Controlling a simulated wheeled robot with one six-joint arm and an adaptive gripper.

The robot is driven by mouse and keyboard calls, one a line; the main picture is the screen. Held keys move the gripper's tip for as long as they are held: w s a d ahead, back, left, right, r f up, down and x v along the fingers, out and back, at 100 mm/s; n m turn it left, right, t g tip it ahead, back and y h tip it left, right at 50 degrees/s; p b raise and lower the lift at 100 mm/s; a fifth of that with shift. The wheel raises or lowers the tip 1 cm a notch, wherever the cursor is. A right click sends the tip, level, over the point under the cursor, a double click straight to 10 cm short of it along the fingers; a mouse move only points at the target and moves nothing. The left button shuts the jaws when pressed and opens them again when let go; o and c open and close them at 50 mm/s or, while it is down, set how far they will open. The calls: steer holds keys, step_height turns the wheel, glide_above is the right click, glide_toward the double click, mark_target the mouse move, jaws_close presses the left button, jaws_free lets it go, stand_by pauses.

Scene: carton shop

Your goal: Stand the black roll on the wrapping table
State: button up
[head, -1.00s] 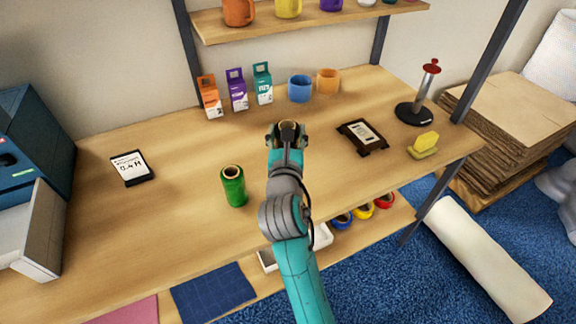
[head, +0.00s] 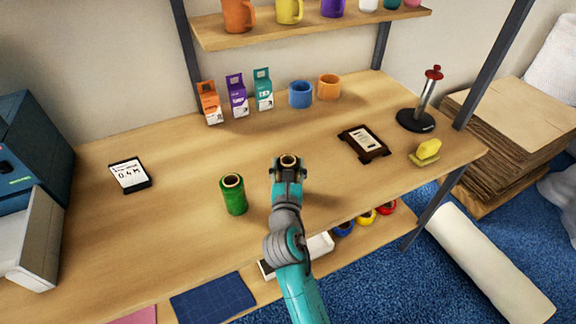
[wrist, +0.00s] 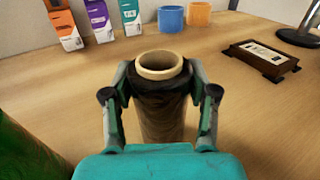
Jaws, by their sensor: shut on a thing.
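The black roll (wrist: 161,108) is upright between my gripper's fingers in the wrist view, dark and glossy with a pale cardboard core at its top. In the head view only its top (head: 289,161) shows above my gripper (head: 288,172). My gripper (wrist: 160,105) is shut on the roll from both sides. The wrapping table (head: 150,225) is the wooden top beneath it. The roll's lower end is hidden in the wrist view, so I cannot tell whether it touches the table.
A green roll (head: 233,195) stands just left of my gripper. A dark framed label (head: 363,144) and a yellow sponge-like item (head: 426,151) lie to the right. Small boxes (head: 237,96) and blue and orange cups (head: 300,94) stand behind. The table between is clear.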

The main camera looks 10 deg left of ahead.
steer(key=o, duration=1.4)
steer(key=shift+f, duration=0.1)
steer(key=shift+c, duration=0.2)
steer(key=shift+s, duration=0.1)
steer(key=s, duration=0.4)
steer(key=s+d, duration=0.1)
steer(key=s, duration=0.6)
steer(key=shift+s+d, duration=0.2)
steer(key=shift+s, duration=0.2)
